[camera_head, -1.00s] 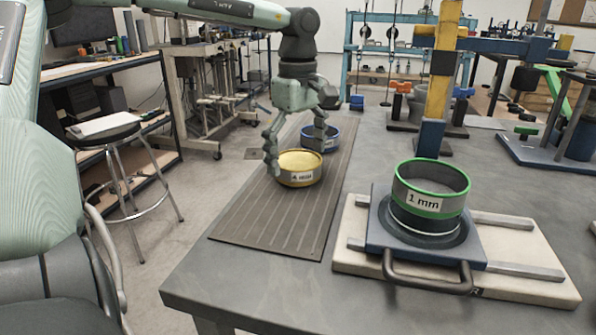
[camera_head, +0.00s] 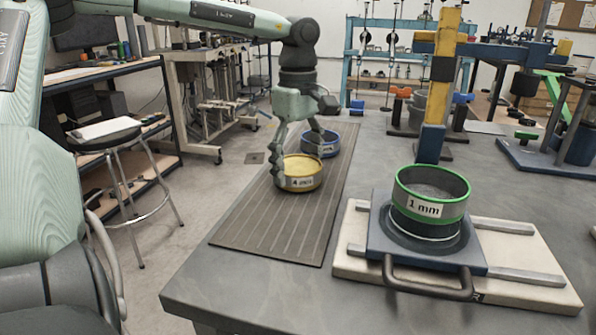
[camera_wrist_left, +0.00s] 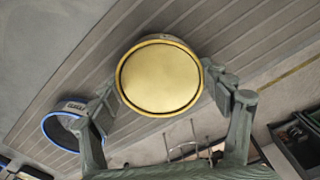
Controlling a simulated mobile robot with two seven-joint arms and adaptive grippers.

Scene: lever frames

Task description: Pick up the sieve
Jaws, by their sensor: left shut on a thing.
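A round yellow sieve (camera_head: 302,182) with a pale label on its side stands on the grey ribbed mat (camera_head: 262,232). The label looks like "4 mm", but it is small. My left gripper (camera_head: 298,164) comes down from above and is shut on this yellow sieve, one finger on each side. The left wrist view shows the sieve's gold disc (camera_wrist_left: 160,78) between the fingers. A blue-rimmed sieve (camera_head: 322,149) stands just behind it on the mat. A green-rimmed sieve (camera_head: 430,188) marked "1 mm" sits on a dark plate with a handle at the right. My right gripper is not in view.
The dark plate (camera_head: 384,250) lies on a pale base (camera_head: 350,262) with metal rails. A yellow and blue post (camera_head: 437,95) stands behind it. The bench between mat and base is clear. A stool (camera_head: 105,130) stands on the floor at left.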

